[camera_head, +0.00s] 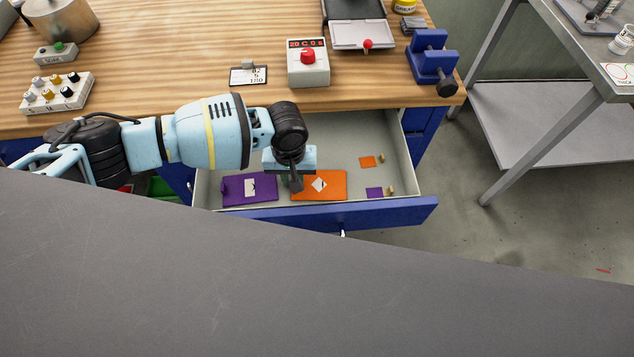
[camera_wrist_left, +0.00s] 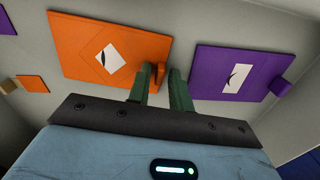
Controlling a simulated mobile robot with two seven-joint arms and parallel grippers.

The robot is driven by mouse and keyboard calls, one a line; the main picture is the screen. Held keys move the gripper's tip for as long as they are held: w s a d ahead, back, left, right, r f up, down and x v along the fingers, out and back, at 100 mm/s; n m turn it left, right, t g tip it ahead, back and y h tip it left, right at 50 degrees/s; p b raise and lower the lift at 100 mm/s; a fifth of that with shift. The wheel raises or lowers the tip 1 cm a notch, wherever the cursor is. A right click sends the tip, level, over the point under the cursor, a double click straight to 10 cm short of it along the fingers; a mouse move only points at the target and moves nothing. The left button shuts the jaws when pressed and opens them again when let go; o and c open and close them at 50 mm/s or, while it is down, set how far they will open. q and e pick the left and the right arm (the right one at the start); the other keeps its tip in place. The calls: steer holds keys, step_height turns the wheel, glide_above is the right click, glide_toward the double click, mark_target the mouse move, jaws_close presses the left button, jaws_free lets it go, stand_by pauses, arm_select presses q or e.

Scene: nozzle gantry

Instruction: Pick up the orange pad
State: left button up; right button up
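The orange pad (camera_head: 333,190) lies flat in the open drawer, with a white diamond label on it. It also shows in the left wrist view (camera_wrist_left: 134,50), with a small orange tab (camera_wrist_left: 159,75) at its edge. My left gripper (camera_head: 296,186) reaches down into the drawer at the pad's left edge. In the wrist view its two green fingers (camera_wrist_left: 161,72) stand apart, with the tab between their tips and a gap beside it. Whether a finger touches the tab is unclear. My right gripper is not in view.
A purple pad (camera_head: 262,194) lies left of the orange one. Small orange (camera_head: 367,162) and purple (camera_head: 375,192) squares with tan knobs lie at the drawer's right. The drawer front (camera_head: 390,212) and the wooden worktop (camera_head: 180,60) bound the space.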

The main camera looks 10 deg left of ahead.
arm_select(q)
jaws_close()
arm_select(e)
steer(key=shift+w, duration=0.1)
arm_select(q)
steer(key=shift+r, duration=0.1)
